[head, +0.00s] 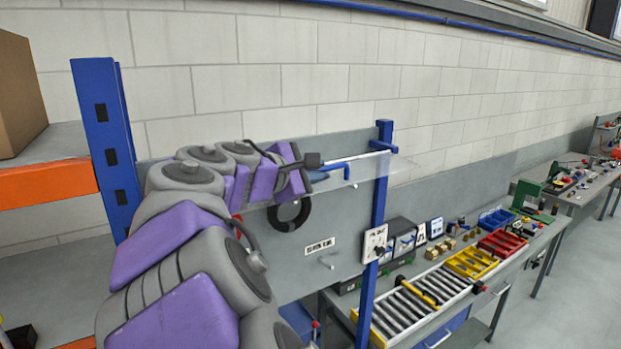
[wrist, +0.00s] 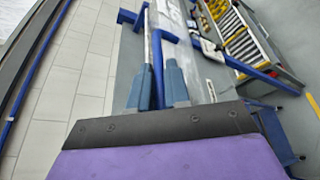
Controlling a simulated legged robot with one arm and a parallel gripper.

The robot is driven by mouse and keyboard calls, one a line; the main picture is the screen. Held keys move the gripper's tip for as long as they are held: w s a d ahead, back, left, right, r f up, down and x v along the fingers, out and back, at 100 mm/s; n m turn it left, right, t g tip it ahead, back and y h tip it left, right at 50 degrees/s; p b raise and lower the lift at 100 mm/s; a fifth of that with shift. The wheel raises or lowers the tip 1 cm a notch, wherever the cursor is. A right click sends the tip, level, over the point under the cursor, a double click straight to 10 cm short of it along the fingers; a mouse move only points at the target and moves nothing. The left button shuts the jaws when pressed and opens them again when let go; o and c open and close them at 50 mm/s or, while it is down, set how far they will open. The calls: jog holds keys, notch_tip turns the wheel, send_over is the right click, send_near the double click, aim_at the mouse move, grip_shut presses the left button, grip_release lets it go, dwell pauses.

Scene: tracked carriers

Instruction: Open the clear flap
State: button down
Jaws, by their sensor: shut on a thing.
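The clear flap (head: 358,172) shows in the head view as a thin see-through sheet, raised and sticking out from the blue frame in front of the grey back panel. My gripper (head: 318,174) is at its left part, at the end of my purple and grey arm. My arm hides part of the panel behind, and the fingertips are small in the head view.
A blue upright post (head: 377,225) stands close to the right of my gripper. A roller conveyor (head: 410,305) with yellow (head: 468,264) and red (head: 502,242) trays lies on the bench at right. A blue rack post (head: 108,140) and orange shelf beam (head: 45,183) stand at left.

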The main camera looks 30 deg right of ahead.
jog(key=shift+w+r+n+g, duration=0.35)
jog(key=shift+w+r+n, duration=0.05)
jog(key=shift+r+n, duration=0.25)
jog(key=shift+w+r+n+g, duration=0.35)
jog(key=shift+r+n, duration=0.2)
jog(key=shift+r, duration=0.1)
jog(key=c, duration=1.5)
grip_release()
jog(key=shift+o, duration=0.3)
jog(key=shift+w+d, duration=0.1)
jog(key=v, duration=1.7)
jog(key=shift+r, duration=0.25)
